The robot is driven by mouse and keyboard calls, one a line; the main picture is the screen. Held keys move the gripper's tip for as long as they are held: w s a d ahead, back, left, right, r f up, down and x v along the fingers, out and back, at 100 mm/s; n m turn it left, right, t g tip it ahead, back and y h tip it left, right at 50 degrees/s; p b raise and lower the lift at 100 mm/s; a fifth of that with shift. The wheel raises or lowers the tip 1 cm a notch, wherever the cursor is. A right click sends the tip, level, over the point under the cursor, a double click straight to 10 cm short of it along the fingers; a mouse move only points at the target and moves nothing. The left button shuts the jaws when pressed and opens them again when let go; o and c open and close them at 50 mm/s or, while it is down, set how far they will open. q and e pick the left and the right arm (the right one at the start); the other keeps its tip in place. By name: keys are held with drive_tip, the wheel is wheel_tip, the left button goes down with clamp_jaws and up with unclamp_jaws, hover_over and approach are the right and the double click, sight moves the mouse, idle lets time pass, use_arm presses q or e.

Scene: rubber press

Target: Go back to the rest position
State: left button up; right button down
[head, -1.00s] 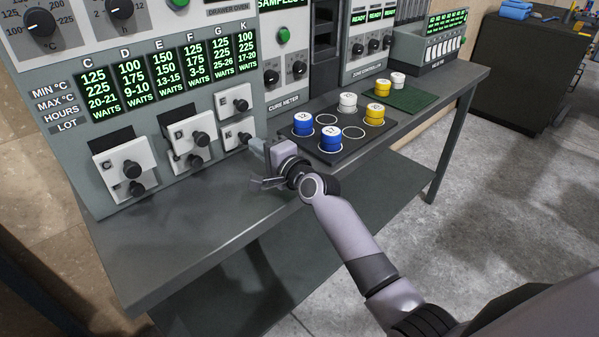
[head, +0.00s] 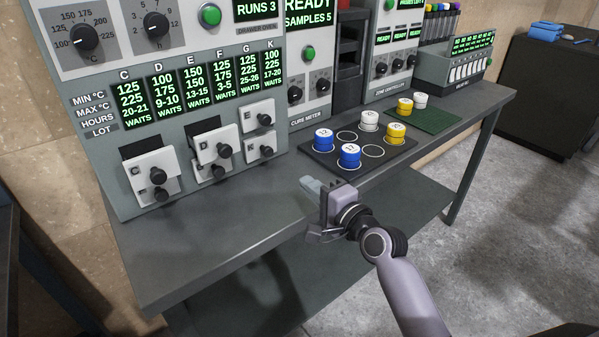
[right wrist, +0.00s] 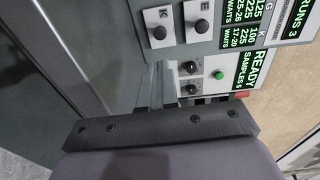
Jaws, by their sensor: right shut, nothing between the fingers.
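My left gripper is not in view.
The drawer oven (head: 85,150) and cure meter (head: 300,125) stand along the back. The dark tray (head: 340,165) holds blue, white and yellow pucks. A green mat (head: 435,121) holds a yellow and a white puck. The bench's left front is clear.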

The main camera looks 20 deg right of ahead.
drive_tip(key=s+f+n+g+h, duration=0.2)
drive_tip(key=s+f+n+g, duration=0.75)
drive_tip(key=s, duration=0.75)
drive_tip(key=s+d+f+n+g+h, duration=0.2)
drive_tip(key=s+n, duration=0.2)
drive_tip(key=s, duration=0.4)
drive_tip(key=s+d+f+n+g+h, duration=0.1)
drive_tip(key=s+d+f+n+g, duration=0.15)
drive_tip(key=s, duration=0.65)
drive_tip(key=w+a+f+t+y, duration=0.1)
drive_tip(key=w+a+f+t, duration=0.2)
drive_tip(key=w+f+t, duration=0.4)
drive_tip(key=shift+w+a+f+n+t+y, duration=0.2)
drive_tip(key=shift+f+n+t+y, duration=0.2)
drive_tip(key=shift+f, duration=0.9)
